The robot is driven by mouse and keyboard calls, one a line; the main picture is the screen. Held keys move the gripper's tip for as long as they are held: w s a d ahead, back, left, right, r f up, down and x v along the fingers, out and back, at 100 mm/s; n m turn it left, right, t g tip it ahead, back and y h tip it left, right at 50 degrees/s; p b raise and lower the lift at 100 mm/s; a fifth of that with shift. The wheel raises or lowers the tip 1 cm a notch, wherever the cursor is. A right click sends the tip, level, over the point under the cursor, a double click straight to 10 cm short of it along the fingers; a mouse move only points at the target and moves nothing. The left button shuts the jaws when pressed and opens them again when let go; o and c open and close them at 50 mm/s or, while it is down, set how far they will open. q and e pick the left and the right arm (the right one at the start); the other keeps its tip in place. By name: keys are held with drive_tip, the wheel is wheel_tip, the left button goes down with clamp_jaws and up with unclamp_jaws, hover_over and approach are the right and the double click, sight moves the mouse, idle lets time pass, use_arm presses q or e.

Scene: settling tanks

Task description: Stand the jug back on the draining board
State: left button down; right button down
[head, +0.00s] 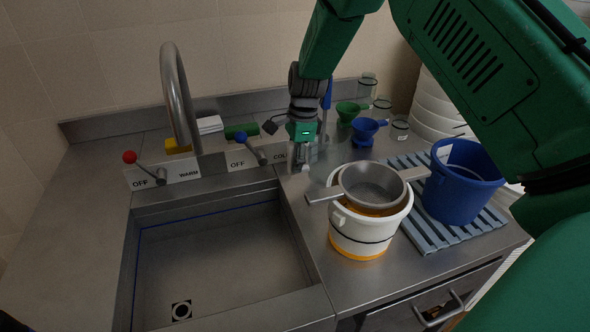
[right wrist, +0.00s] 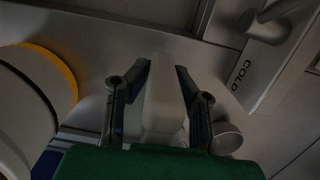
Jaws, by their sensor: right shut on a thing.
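My right gripper (head: 300,165) points down over the counter just right of the COLD label, beside the sink. In the right wrist view its fingers (right wrist: 163,105) are shut on a pale, smooth piece (right wrist: 165,95), which looks like part of the jug. In the head view a faint, clear jug (head: 328,152) shows just right of the fingers; its outline is hard to make out, and I cannot tell whether its base touches the counter. The blue-grey slatted draining board (head: 428,238) lies to the right, partly covered by a blue bucket (head: 458,190). My left gripper is not in view.
A white bucket (head: 362,235) with a steel pan (head: 372,186) across its top stands between the gripper and the board. Blue (head: 366,130) and green (head: 348,112) funnels and small glass jars stand behind. The sink (head: 220,260) and tap (head: 178,95) are left.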

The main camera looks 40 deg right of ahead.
drive_tip(key=shift+s+a+f, duration=0.1)
drive_tip(key=shift+a+f, duration=0.05)
drive_tip(key=shift+f, duration=0.4)
drive_tip(key=shift+s+a+f, duration=0.1)
drive_tip(key=shift+f, duration=0.45)
drive_tip(key=shift+w+a, duration=0.15)
drive_tip(key=shift+w, duration=0.05)
drive_tip(key=shift+f, duration=0.2)
drive_tip(key=c, duration=1.4)
unclamp_jaws()
drive_tip(key=shift+s, duration=0.1)
drive_tip(key=shift+d, duration=0.2)
drive_tip(key=r, duration=0.4)
drive_tip(key=d+r, duration=0.1)
drive_tip(key=r, duration=0.7)
drive_tip(key=shift+d+r, duration=0.1)
drive_tip(key=shift+d, duration=0.2)
